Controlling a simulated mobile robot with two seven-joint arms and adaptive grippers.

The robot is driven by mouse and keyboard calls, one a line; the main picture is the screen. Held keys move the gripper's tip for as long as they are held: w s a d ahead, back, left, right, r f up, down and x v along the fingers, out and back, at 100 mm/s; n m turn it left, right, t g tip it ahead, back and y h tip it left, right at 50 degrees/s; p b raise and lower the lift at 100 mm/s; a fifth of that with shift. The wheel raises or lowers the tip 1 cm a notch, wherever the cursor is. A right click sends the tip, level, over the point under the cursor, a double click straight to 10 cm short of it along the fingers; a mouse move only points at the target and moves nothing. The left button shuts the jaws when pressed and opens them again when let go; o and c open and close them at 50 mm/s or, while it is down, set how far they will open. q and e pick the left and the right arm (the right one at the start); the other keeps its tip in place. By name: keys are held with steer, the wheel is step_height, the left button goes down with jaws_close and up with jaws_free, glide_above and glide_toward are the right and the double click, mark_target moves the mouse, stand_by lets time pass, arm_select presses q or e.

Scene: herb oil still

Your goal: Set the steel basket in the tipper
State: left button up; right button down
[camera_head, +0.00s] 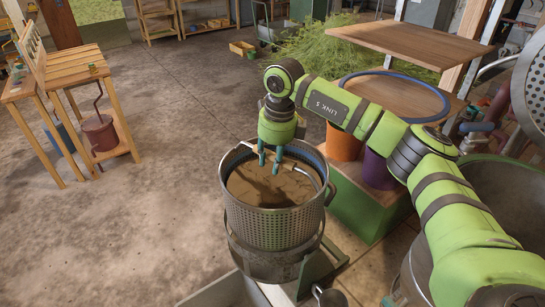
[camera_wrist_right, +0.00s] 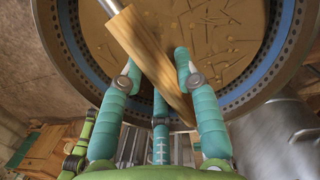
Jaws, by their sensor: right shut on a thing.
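The perforated steel basket (camera_head: 262,226) is upright at the lower middle of the head view. Brown matter fills it, and a blue band lines its inside rim. The basket also fills the top of the right wrist view (camera_wrist_right: 262,100). My right gripper (camera_head: 270,163) points down over its mouth, shut on the wooden handle (camera_wrist_right: 150,50) of its bail. The basket's lower part is within the steel cradle of the tipper (camera_head: 272,266), with a green bracket at its right. I cannot tell whether the basket rests on it. My left gripper is out of view.
A green stand (camera_head: 360,205) with orange (camera_head: 343,142) and purple (camera_head: 379,170) buckets is close right of the basket. A wooden bench (camera_head: 75,68) stands at the left. A grey trough edge (camera_head: 225,292) shows below. The floor at left is clear.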

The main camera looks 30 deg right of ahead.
steer(key=shift+w+f+b, duration=0.1)
steer(key=shift+f+b, duration=0.85)
steer(key=shift+f, duration=0.35)
steer(key=b, duration=0.7)
glide_toward(272, 198)
steer(key=shift+s+a+f, duration=0.75)
steer(key=shift+s, duration=0.15)
steer(key=shift+s+a+f, duration=0.7)
steer(key=shift+s+a, duration=0.1)
steer(key=shift+s, duration=0.1)
steer(key=shift+f+b, duration=0.35)
steer(key=shift+f, duration=0.2)
